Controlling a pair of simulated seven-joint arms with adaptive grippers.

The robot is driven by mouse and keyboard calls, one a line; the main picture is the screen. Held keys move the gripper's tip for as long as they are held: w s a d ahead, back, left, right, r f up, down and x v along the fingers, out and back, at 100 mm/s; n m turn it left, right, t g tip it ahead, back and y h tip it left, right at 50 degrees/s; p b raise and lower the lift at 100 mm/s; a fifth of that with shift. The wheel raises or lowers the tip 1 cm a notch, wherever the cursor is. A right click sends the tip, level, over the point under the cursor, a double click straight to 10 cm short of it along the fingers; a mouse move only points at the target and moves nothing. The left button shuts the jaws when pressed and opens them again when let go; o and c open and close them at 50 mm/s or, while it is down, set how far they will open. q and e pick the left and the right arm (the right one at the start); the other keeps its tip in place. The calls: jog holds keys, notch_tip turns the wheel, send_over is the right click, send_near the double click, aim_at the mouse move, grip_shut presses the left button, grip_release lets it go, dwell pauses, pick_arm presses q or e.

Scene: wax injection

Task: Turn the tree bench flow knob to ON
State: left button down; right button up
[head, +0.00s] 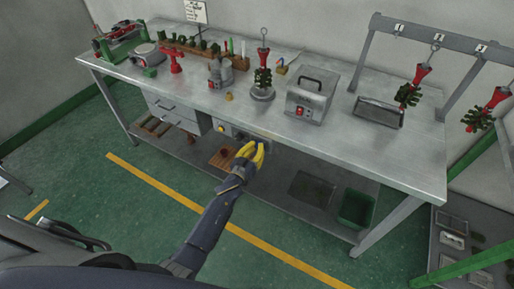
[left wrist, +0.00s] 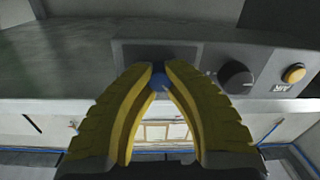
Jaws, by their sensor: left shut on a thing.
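The tree bench has a dark control panel on its front edge. In the left wrist view the panel (left wrist: 205,52) carries a small blue knob (left wrist: 160,81), a larger black knob (left wrist: 236,77) and a yellow button (left wrist: 293,73). My left gripper (head: 254,150), with yellow fingers, is at the panel below the tabletop edge. In the left wrist view its fingertips (left wrist: 160,72) are closed around the blue knob, which shows between them. I cannot read any ON mark or tell the knob's setting; the fingers cover part of it. My right gripper is not in view.
The metal bench top (head: 180,88) holds a grey box machine (head: 312,96), a wax tree on a round base (head: 263,80) and small tools. A rack (head: 435,38) with hanging trees stands at the right. A lower shelf holds a green bin (head: 356,207).

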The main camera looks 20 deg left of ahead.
pick_arm(q)
jog(key=m, duration=0.4)
jog(key=shift+w+r+m, duration=0.15)
jog(key=shift+r+m, duration=0.15)
jog(key=shift+m, duration=0.1)
jog(key=m, duration=0.4)
jog(key=shift+d+m, duration=0.15)
jog(key=shift+m, duration=0.15)
jog(key=m, duration=0.4)
jog(key=shift+d+m+h, duration=0.1)
jog(key=shift+m+h, duration=0.2)
jog(key=shift+d+f+m, duration=0.1)
jog(key=shift+m, duration=1.8)
